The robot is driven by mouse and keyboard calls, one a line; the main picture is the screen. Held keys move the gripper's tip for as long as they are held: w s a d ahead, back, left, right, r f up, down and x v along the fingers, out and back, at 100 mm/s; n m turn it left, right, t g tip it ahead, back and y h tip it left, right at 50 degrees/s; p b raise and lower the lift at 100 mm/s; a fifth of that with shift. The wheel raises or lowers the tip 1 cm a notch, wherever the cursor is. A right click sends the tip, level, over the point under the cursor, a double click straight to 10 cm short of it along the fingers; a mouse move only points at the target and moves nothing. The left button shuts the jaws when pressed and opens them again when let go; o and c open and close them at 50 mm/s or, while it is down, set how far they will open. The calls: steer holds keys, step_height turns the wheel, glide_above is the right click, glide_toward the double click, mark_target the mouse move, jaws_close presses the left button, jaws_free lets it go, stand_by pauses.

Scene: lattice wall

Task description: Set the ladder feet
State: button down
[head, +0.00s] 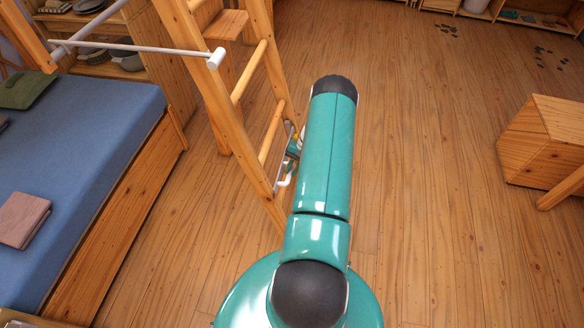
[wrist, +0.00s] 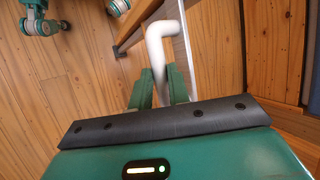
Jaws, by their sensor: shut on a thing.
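The wooden ladder (head: 235,110) leans beside the bed in the head view. Its far rail comes down to the floor, and the foot of its near rail is hidden behind my arm. In the wrist view, part of the ladder (wrist: 140,18) shows beyond the fingers. My gripper (wrist: 162,90) is shut on a white bent handle (wrist: 163,32), with one green finger on each side of it. In the head view my gripper (head: 292,150) is beside the ladder's lower part, partly hidden by my arm. I cannot tell what the handle is fixed to.
A bed (head: 85,140) with a blue mattress stands at the left, close to the ladder. A white rod (head: 150,47) crosses near the ladder's upper part. A wooden box-like piece (head: 540,140) stands at the right. The floor (head: 440,130) between is clear.

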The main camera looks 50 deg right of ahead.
steer(key=f, duration=0.3)
steer(key=s+f, duration=0.1)
steer(key=f, duration=0.1)
steer(key=shift+d, duration=0.25)
steer(key=shift+s, duration=0.1)
steer(key=c, duration=1.3)
jaws_free()
steer(key=shift+r, duration=0.1)
steer(key=v, duration=1.3)
steer(key=shift+d+r, duration=0.15)
steer(key=shift+r, duration=0.15)
